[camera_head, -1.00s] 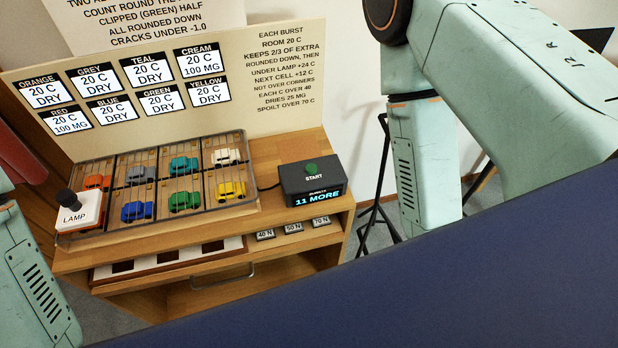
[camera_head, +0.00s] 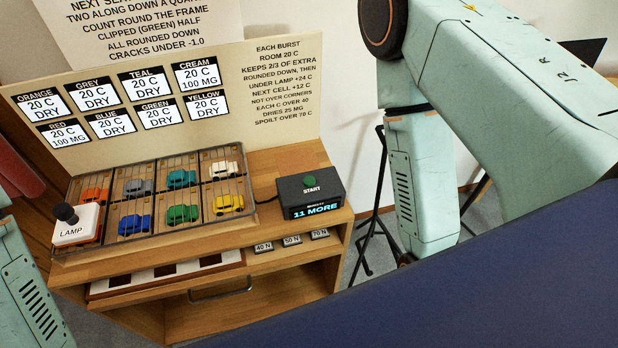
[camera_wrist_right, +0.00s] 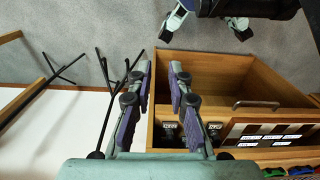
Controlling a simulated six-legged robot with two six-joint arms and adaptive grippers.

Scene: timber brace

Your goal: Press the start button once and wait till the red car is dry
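The start button (camera_head: 310,181) is green and sits on top of a black box (camera_head: 296,200) whose display reads "11 MORE". The white lamp block (camera_head: 78,225) with a black knob stands over the front left cell of the wire-covered rack (camera_head: 160,238). The red car is not visible; the lamp covers that cell. The red card (camera_head: 64,133) on the board reads 20 C, 100 MG.
Other cars stand in the rack, including a cream car (camera_head: 224,169) and a yellow car (camera_head: 228,203). Tags marked 40, 50 and 70 N lie on the shelf below. A black tripod (camera_head: 374,230) stands right of the cabinet.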

